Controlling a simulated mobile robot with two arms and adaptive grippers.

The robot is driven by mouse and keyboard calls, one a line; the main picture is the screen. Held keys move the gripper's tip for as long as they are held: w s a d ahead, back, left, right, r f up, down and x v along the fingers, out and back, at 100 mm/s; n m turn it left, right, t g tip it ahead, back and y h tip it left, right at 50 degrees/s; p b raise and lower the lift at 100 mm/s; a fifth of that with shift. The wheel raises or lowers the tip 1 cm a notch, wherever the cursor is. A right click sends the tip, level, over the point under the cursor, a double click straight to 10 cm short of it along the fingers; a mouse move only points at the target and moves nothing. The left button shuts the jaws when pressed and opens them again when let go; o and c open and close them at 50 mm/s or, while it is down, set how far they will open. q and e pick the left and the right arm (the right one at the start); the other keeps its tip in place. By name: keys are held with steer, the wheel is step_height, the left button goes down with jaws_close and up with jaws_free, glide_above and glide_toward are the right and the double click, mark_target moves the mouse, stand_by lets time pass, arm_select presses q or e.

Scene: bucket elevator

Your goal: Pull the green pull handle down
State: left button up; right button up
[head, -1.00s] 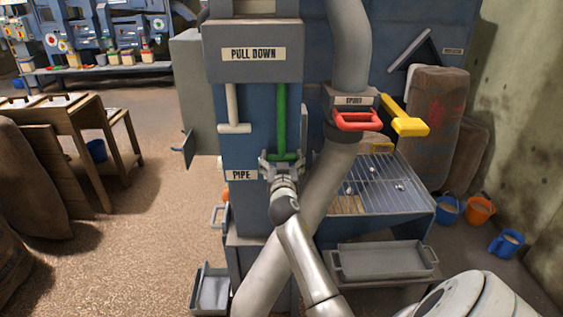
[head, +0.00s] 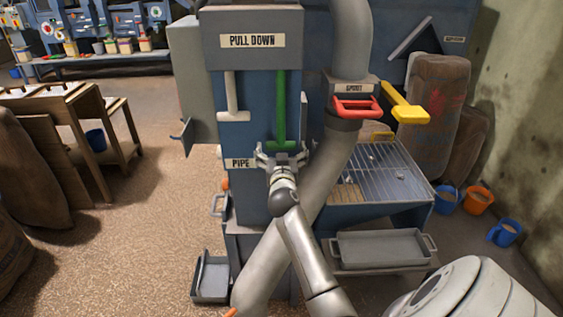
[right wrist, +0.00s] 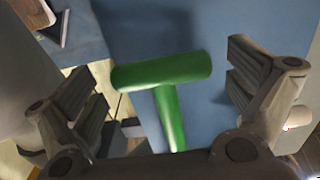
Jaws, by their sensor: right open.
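The green pull handle (head: 281,112) hangs on the blue column under the "PULL DOWN" sign (head: 253,41). It is a vertical bar with a crossbar at its lower end. My right gripper (head: 281,150) is at the crossbar in the head view, hiding part of it. In the right wrist view the green handle (right wrist: 163,72) shows between the two spread fingers of my right gripper (right wrist: 170,88), with a gap on each side. The right gripper is open. My left gripper is not in view.
A white T-shaped handle (head: 233,97) hangs left of the green one. A red handle (head: 357,107) and a yellow handle (head: 404,103) are to the right. A grey pipe (head: 325,180) slants past my right arm. Open floor (head: 140,230) lies to the left.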

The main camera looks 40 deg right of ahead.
steer(key=v, duration=1.1)
steer(key=shift+s, duration=0.1)
